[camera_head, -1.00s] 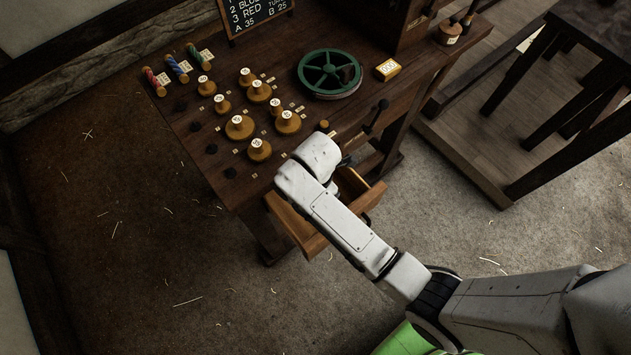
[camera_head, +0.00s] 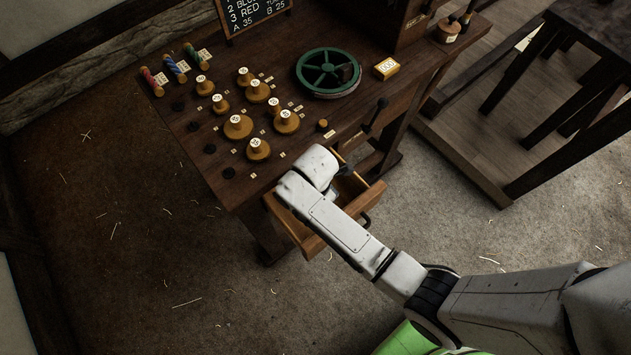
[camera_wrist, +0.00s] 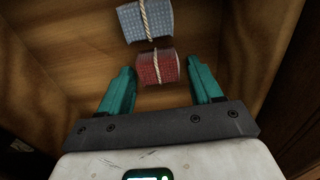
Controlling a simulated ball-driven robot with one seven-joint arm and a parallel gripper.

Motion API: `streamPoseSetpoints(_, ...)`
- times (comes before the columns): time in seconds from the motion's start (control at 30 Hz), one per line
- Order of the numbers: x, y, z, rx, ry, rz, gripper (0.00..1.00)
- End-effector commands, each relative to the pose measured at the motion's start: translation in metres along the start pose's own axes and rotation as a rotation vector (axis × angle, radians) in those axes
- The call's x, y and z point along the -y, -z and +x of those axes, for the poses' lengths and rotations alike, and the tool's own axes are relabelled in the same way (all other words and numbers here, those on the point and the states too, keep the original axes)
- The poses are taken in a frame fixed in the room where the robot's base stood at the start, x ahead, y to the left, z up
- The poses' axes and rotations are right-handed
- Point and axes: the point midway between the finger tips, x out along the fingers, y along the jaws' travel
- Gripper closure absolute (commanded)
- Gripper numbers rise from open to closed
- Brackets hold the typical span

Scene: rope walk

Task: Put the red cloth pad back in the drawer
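The red cloth pad (camera_wrist: 157,69), tied with a pale cord, shows in the wrist view over the wooden floor of the drawer. My gripper (camera_wrist: 161,66) is open, with one teal finger on each side of the pad and a narrow gap at each fingertip. Whether the pad rests on the drawer floor I cannot tell for sure. The drawer (camera_head: 286,222) is pulled out from the bench front. In the head view my arm hides the gripper and the pad.
A blue cloth pad (camera_wrist: 146,20) with a cord lies just beyond the red one. The drawer walls stand close around my gripper.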

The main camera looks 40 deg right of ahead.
Motion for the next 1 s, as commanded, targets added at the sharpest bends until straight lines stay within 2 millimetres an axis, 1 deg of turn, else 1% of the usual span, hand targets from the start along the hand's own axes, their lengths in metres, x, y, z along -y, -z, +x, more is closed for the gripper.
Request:
streamPoseSetpoints(0.03,0.0,0.0,0.0,0.0,0.0,0.0,0.3)
streamPoseSetpoints(0.07,0.0,0.0,0.0,0.0,0.0,0.0,0.28)
streamPoseSetpoints(0.27,0.0,0.0,0.0,0.0,0.0,0.0,0.28)
streamPoseSetpoints(0.43,-0.001,0.0,-0.01,0.0,-0.002,0.0,0.28)
streamPoseSetpoints(0.57,-0.001,0.001,-0.031,-0.001,-0.004,-0.001,0.28)
streamPoseSetpoints(0.8,-0.002,0.001,-0.081,0.0,-0.005,-0.002,0.28)
streamPoseSetpoints(0.9,-0.001,0.0,-0.098,0.0,-0.003,-0.001,0.28)
streamPoseSetpoints(1.0,-0.001,0.0,-0.111,0.0,-0.002,0.0,0.28)
